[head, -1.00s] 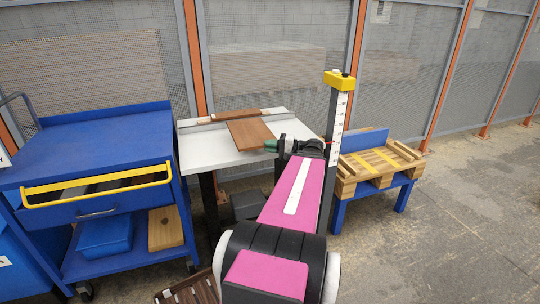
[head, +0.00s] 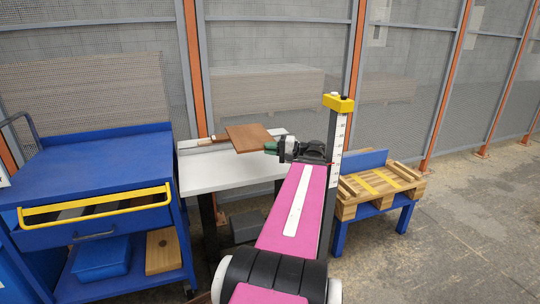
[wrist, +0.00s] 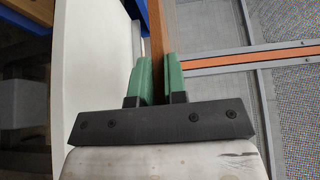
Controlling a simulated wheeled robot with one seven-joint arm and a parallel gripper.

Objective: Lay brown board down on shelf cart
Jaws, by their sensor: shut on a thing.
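The brown board (head: 247,138) is held flat by its right edge in my gripper (head: 271,148), above the white table in the head view. In the wrist view the board (wrist: 182,52) shows edge-on between the two green fingers of my gripper (wrist: 162,80), which is shut on it. The blue shelf cart (head: 90,160) stands at the left in the head view. Its top is bare. A blue bin (head: 101,258) and a light wooden block (head: 164,251) are on its lower shelf.
The white table (head: 225,176) stands right of the cart, with another strip of brown wood (head: 222,137) at its back. A pallet (head: 380,185) on a blue stand is at the right. A mesh fence (head: 270,60) runs behind everything.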

